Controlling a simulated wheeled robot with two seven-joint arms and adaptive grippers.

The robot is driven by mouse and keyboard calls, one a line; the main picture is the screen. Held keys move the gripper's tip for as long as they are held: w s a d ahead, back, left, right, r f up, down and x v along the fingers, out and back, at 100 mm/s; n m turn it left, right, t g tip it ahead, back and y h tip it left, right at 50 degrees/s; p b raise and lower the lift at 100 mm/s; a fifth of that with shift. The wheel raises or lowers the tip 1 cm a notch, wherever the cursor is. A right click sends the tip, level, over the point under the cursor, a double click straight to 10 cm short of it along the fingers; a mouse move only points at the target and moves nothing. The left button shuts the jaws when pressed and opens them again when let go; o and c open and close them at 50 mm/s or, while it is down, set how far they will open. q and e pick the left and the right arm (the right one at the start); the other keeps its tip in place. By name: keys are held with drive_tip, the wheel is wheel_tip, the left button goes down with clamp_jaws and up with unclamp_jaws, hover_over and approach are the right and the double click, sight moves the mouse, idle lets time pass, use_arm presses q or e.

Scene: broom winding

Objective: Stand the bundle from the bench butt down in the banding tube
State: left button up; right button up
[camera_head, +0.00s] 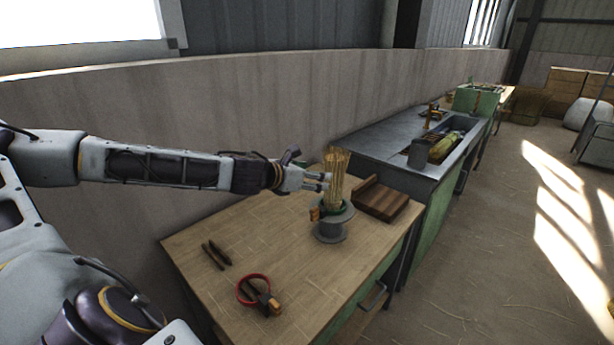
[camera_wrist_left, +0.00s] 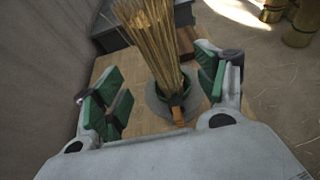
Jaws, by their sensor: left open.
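A bundle of straw-coloured stalks (camera_head: 337,172) stands nearly upright in a grey banding tube (camera_head: 331,232) on the wooden bench. Its lower end is hidden inside the tube, and its top fans out slightly. A green ring and a small orange part show at the tube's mouth. My left gripper (camera_head: 325,182) is at the bundle's left side, above the tube. In the left wrist view the gripper (camera_wrist_left: 164,93) is open, with green-padded fingers apart on either side of the bundle (camera_wrist_left: 150,38). My right gripper is not in view.
A grey metal bench with a sink trough (camera_head: 375,150) stands beyond. A wall runs behind.

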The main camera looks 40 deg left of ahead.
use_arm(q)
drive_tip(key=shift+v, duration=0.9)
idle(1.1)
